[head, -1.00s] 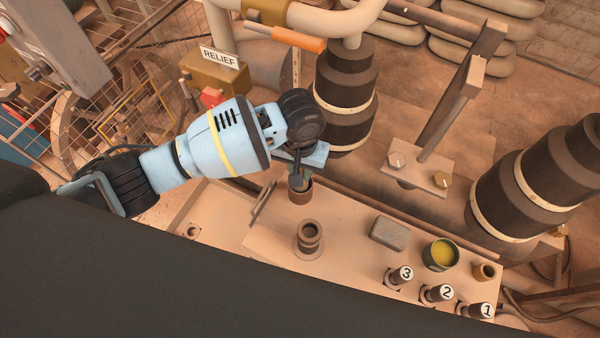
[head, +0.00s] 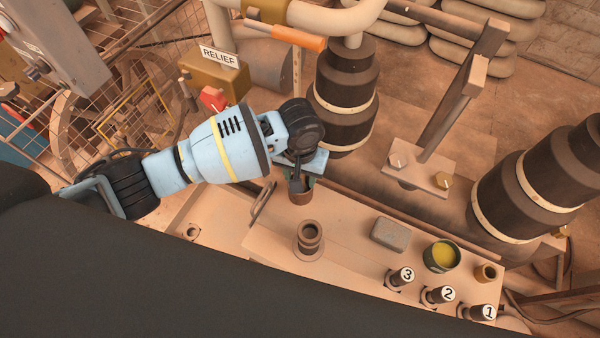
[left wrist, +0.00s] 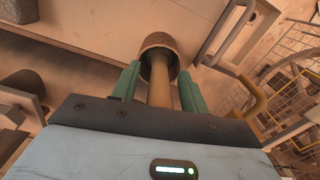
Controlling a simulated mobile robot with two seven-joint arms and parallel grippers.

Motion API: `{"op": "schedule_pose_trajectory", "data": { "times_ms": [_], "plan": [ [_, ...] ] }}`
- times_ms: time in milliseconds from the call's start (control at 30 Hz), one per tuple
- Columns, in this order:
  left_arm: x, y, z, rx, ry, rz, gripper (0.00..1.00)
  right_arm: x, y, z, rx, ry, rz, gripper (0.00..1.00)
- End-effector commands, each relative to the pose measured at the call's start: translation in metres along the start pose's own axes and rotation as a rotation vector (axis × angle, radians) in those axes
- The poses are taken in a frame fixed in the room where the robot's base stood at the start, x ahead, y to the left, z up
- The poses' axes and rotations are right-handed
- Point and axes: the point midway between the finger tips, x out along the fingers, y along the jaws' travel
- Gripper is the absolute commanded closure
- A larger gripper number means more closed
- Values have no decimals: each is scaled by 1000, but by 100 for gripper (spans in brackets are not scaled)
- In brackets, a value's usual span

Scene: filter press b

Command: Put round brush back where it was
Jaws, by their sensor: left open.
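The round brush shows in the left wrist view as a tan handle (left wrist: 160,90) standing in a brown round holder (left wrist: 160,43); its head is hidden. The same holder (head: 300,196) stands at the back of the bench in the head view, just under my left gripper. My left gripper (head: 298,180) points down over it. In the left wrist view its green fingers (left wrist: 160,82) are open on either side of the handle, with narrow gaps. My right gripper is in neither view.
An empty flanged socket (head: 309,238) stands in front of the holder. A grey block (head: 390,235), a tin of yellow stuff (head: 441,255), a small brass cup (head: 485,272) and numbered handles (head: 438,294) are to the right. A dark stepped column (head: 343,110) rises close behind my gripper.

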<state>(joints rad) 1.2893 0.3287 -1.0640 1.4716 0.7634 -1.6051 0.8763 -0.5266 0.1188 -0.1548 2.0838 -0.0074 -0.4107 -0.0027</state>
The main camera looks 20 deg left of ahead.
Motion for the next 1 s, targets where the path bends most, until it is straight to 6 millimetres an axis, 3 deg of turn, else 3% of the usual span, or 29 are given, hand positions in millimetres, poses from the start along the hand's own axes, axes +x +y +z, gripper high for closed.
{"op": "schedule_pose_trajectory", "data": {
  "times_ms": [167,600,1000],
  "plan": [
    [-9,0,0,-1,2,1,56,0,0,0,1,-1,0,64],
    [-71,0,-1,-1,1,1,56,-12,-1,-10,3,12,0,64],
    [-78,0,0,-1,-1,1,56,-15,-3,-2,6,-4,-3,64]
  ]
}}
